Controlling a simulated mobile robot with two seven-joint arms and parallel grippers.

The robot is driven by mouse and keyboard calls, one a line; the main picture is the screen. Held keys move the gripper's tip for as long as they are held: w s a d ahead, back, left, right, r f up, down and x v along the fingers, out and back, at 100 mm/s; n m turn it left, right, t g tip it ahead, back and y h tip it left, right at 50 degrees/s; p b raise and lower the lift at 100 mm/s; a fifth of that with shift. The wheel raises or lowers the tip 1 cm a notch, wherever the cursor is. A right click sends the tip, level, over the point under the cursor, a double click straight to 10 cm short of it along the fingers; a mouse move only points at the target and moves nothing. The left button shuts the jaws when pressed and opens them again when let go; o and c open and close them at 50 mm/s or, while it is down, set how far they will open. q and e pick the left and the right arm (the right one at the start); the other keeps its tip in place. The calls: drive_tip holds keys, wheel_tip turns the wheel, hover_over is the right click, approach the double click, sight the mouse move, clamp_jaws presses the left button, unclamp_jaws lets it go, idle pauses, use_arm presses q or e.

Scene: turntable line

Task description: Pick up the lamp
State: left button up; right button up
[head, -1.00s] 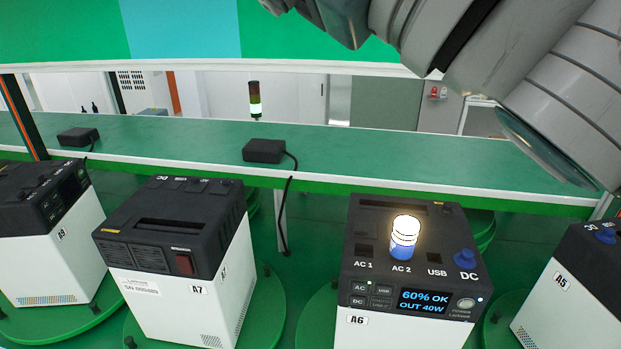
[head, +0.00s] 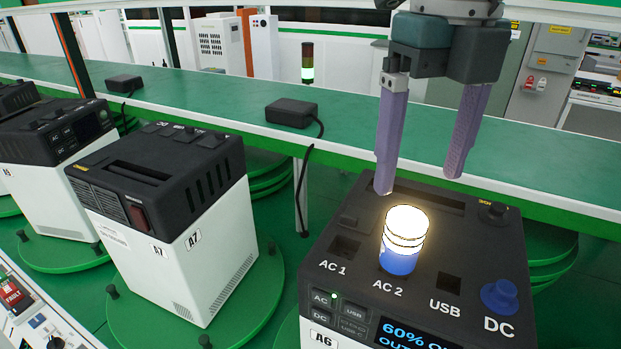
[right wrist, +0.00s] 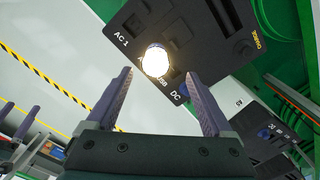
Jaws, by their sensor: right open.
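The lamp (head: 404,238) is a glowing white cylinder with a blue base, upright in the AC 2 socket on top of power unit A6 (head: 331,262). In the right wrist view the lamp (right wrist: 155,61) glows beyond the fingertips, a little left of the middle between them. My right gripper (head: 417,180) is open and empty, with its purple fingers pointing down above and behind the lamp, apart from it. It also shows in the right wrist view (right wrist: 160,82).
A blue knob (head: 500,295) at the DC port stands right of the lamp on the same unit. Unit A7 (head: 173,225) stands to the left on a green turntable (head: 255,300). A green shelf (head: 220,102) with black adapters runs behind.

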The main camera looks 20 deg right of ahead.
sight(408, 218)
drive_tip(key=shift+s+a+f, duration=0.1)
drive_tip(key=shift+a+f, duration=0.05)
drive_tip(key=shift+f, duration=0.75)
drive_tip(key=shift+f+p, duration=0.3)
drive_tip(key=shift+p, duration=0.3)
drive_tip(key=f, duration=0.1)
drive_tip(key=f+p, duration=0.2)
drive_tip(key=shift+s+a+f, duration=0.2)
drive_tip(key=shift+a+f, duration=0.05)
drive_tip(key=shift+f, duration=0.7)
drive_tip(key=c, duration=0.6)
use_arm(q)
wheel_tip(408, 218, up, 4)
drive_tip(key=shift+a+r, duration=0.1)
use_arm(e)
drive_tip(key=shift+w, duration=0.1)
clamp_jaws()
